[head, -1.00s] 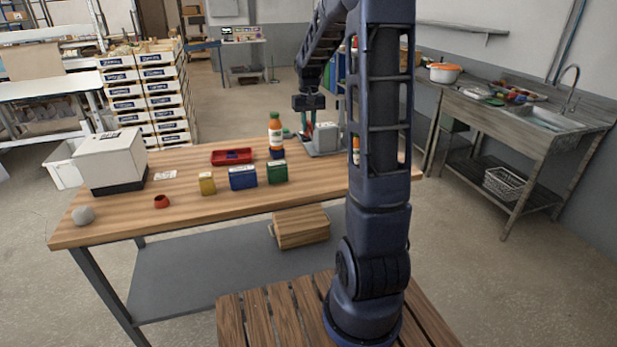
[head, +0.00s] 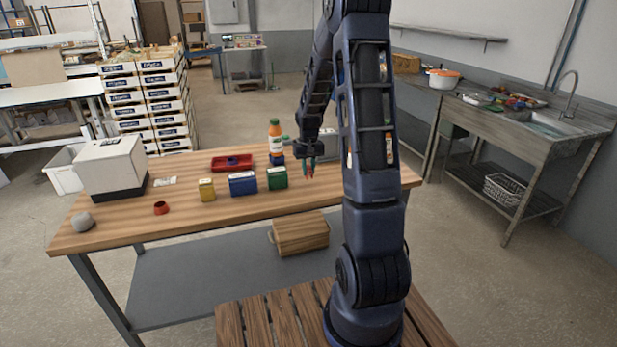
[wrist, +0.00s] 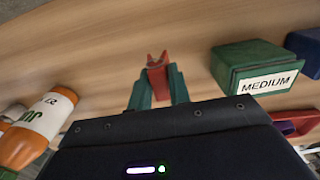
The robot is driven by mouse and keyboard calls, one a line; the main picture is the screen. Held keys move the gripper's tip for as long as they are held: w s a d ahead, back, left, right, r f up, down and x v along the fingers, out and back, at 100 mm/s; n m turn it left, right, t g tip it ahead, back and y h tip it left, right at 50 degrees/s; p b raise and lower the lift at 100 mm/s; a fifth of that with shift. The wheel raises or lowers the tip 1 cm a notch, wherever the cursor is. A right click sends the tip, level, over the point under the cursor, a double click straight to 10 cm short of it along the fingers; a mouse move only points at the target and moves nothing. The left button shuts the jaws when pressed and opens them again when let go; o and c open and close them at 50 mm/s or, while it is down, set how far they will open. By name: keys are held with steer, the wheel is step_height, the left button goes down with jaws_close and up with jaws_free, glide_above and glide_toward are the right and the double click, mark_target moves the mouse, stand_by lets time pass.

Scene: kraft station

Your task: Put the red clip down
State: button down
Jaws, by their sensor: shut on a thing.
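My gripper (head: 308,170) is above the right part of the wooden table (head: 250,205), to the right of the green box. In the wrist view its green fingers (wrist: 158,90) are shut on the red clip (wrist: 157,66), which sticks out past the fingertips. The clip is small in the head view (head: 309,172). Bare table top shows beyond the clip in the wrist view. I cannot tell whether the clip touches the table.
A green box (head: 277,178) marked MEDIUM in the wrist view (wrist: 262,68), a blue box (head: 242,184) and a yellow box (head: 207,190) stand in a row. The table's front right is clear.

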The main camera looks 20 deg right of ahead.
mark_target(309, 167)
steer(key=shift+f, duration=1.8)
steer(key=c, duration=1.3)
jaws_free()
steer(key=shift+f, duration=0.1)
step_height(309, 167, up, 12)
steer(key=shift+s+r, duration=0.1)
steer(key=shift+r, duration=0.1)
steer(key=s+a+r+t, duration=0.1)
steer(key=s+r, duration=0.6)
steer(key=r, duration=0.1)
steer(key=s+a+r+t, duration=0.1)
steer(key=s+r, duration=0.2)
steer(key=s, duration=1)
steer(key=s+a+r+t, duration=0.2)
steer(key=s+r, duration=0.2)
steer(key=s, duration=0.9)
steer(key=shift+r+t, duration=0.3)
